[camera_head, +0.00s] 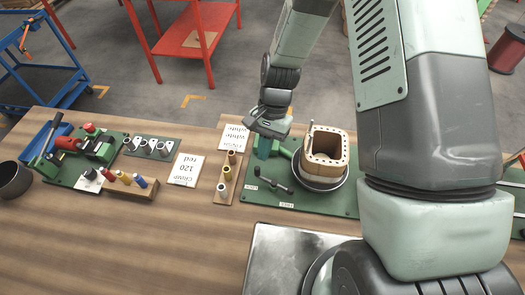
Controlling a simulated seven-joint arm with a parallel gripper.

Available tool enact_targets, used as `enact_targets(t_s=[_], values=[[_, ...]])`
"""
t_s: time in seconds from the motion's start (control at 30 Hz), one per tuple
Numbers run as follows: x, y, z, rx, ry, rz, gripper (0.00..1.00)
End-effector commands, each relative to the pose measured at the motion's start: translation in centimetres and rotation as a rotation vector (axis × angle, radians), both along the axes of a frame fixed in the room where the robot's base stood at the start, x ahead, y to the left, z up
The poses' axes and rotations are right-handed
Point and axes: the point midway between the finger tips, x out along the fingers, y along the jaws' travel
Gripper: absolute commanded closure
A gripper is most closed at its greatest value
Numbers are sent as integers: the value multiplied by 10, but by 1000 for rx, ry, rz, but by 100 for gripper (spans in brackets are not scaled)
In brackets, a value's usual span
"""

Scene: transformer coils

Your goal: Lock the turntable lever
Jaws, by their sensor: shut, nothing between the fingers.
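A green base plate (310,199) lies on the wooden bench at the middle right. On it a turntable holds a square, light brown coil form (325,153) with a hollow centre. A dark lever (267,181) with a rounded end lies at the plate's left part, near a small label. My gripper (265,150) is shut and empty. It appears above the plate's upper left corner, left of the coil form and beyond the lever in the picture, apart from the lever. The fingertips are small and partly hidden. I cannot tell the lever's lock state.
Left of the plate are a wooden spool holder (228,178), a white card (186,169), a green fixture with red parts (77,150) and a dark cup (14,179). Bare bench (140,240) lies in front. A red table (190,30) and a blue cart (40,70) stand behind.

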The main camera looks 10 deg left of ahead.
Motion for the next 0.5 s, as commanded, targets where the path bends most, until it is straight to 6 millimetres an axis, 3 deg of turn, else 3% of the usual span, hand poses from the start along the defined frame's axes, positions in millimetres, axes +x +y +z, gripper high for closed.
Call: enact_targets(t_s=[0.13,0.5], values=[[-9,3,0,0,0,1,100],[-11,3,0,0,-1,1,100]])
